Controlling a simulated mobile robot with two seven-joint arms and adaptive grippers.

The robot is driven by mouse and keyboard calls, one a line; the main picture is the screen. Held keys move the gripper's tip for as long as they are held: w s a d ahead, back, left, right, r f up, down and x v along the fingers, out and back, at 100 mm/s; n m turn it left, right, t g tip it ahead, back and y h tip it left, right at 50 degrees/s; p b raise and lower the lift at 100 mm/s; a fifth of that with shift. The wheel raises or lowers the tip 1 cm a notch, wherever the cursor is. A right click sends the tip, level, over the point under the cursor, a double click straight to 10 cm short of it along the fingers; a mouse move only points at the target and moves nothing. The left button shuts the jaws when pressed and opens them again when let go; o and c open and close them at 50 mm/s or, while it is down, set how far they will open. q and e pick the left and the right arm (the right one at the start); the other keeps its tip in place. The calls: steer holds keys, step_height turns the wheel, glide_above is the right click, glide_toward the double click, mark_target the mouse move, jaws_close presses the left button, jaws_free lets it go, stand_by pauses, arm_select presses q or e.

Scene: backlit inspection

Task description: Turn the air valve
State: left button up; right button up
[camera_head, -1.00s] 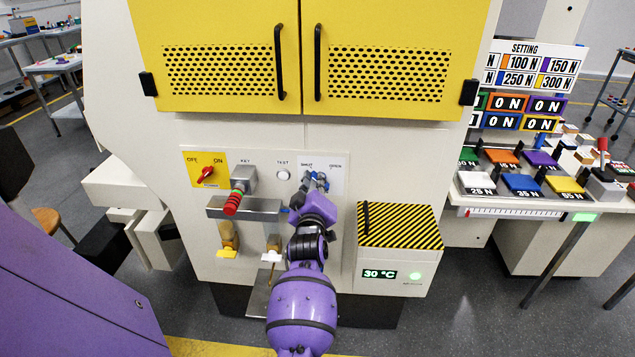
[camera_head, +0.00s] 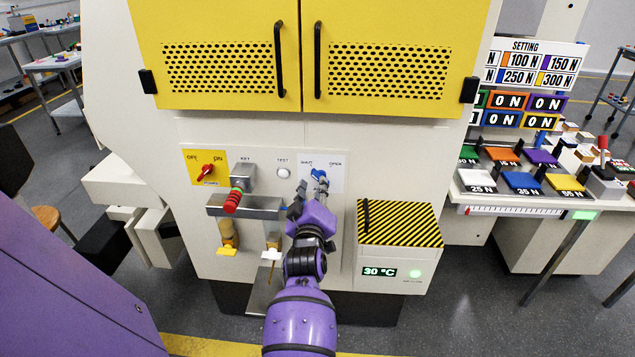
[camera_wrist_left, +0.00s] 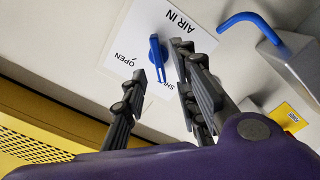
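The air valve's blue lever (camera_head: 317,173) is on a white label plate marked SHUT and OPEN on the machine front. In the left wrist view the lever (camera_wrist_left: 158,55) stands in front of the label with the words AIR IN. My left gripper (camera_head: 311,196) is just below the valve, its fingers apart and partly covering the label. In the left wrist view the gripper (camera_wrist_left: 162,68) is open, with the lever seen between its fingers; I cannot tell whether any finger touches it. Nothing is held. My right gripper is not in view.
A metal bracket (camera_head: 262,209) is close to my left gripper. A striped box (camera_head: 400,224) juts out on the right. Yellow doors (camera_head: 230,60) are above.

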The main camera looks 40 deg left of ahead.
arm_select(q)
steer(key=v, duration=0.8)
steer(key=shift+w, duration=0.1)
steer(key=s+d+f+m+g+h+p, duration=0.1)
steer(key=s+d+f+m+h+p, duration=0.5)
steer(key=d+m, duration=0.55)
steer(key=s+d+f+m+g+h+p, duration=0.1)
steer(key=s+d+f+g, duration=0.1)
steer(key=s, duration=0.8)
steer(key=s+d+f+m+g+h+p, duration=0.1)
steer(key=s+f, duration=0.4)
steer(key=s, duration=0.6)
steer(key=s+d+f+m+g+h+p, duration=0.1)
steer(key=s+d+f+m+g+p, duration=0.1)
steer(key=s, duration=0.8)
step_height(320, 180, down, 2)
steer(key=shift+s+d+f+g+h+p, duration=0.25)
steer(key=shift+d+g+p, duration=0.2)
steer(key=shift+d, duration=0.3)
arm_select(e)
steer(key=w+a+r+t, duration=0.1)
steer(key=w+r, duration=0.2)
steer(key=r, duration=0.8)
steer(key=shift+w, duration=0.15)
